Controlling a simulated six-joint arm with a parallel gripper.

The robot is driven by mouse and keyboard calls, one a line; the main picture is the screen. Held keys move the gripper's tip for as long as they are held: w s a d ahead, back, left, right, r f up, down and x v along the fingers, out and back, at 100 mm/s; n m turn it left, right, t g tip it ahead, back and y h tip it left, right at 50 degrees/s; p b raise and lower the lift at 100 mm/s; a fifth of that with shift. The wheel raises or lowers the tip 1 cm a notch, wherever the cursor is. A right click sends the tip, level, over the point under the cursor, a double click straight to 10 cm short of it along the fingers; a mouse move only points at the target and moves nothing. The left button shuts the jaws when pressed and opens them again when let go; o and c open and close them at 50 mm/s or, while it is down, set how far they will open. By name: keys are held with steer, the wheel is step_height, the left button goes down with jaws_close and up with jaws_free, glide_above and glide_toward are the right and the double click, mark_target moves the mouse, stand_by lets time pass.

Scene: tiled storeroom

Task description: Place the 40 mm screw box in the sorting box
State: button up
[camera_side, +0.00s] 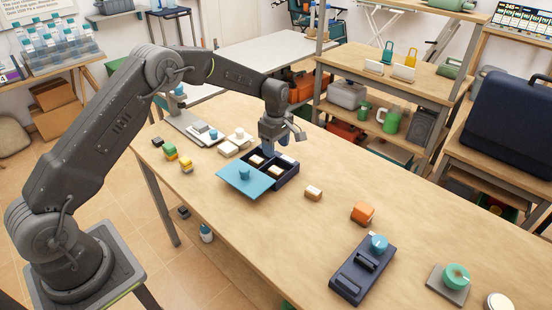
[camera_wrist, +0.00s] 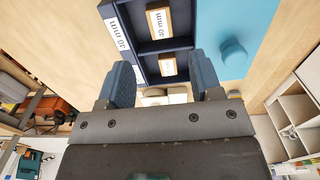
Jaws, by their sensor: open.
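The dark blue sorting box (camera_side: 283,180) stands on the bench, and it also shows in the wrist view (camera_wrist: 143,62). A small wooden screw box labelled 40 mm (camera_wrist: 159,23) lies inside one of its compartments. A second small wooden box (camera_wrist: 168,65) lies in the neighbouring compartment; its label is hard to read. The teal lid (camera_side: 240,181) with a round knob lies beside the sorting box, off the compartments. My gripper (camera_side: 268,150) is over the back edge of the sorting box. In the wrist view, its blue fingers (camera_wrist: 163,82) are apart with nothing held.
A small wooden box (camera_side: 313,193) lies right of the sorting box. Beyond are an orange block (camera_side: 362,212), a navy fixture with a blue knob (camera_side: 362,268) and a green knob (camera_side: 455,277). Small blocks (camera_side: 171,151) lie to the left.

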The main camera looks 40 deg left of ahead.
steer(key=s+d+r+m+t, duration=0.15)
steer(key=s+r+m, duration=0.35)
steer(key=r, duration=0.5)
steer(key=s+d+r+m+t, duration=0.1)
steer(key=s+d+r+m, duration=0.15)
steer(key=s+r, duration=0.7)
steer(key=s+d+r+m+t, duration=0.1)
steer(key=s+m, duration=0.4)
steer(key=s, duration=0.5)
steer(key=s+d+r+m+t, duration=0.1)
steer(key=s+r+m+t, duration=0.1)
steer(key=s+m, duration=0.4)
steer(key=s, duration=0.5)
steer(key=shift+s+d, duration=0.25)
steer(key=shift+d, duration=0.1)
steer(key=shift+r, duration=0.1)
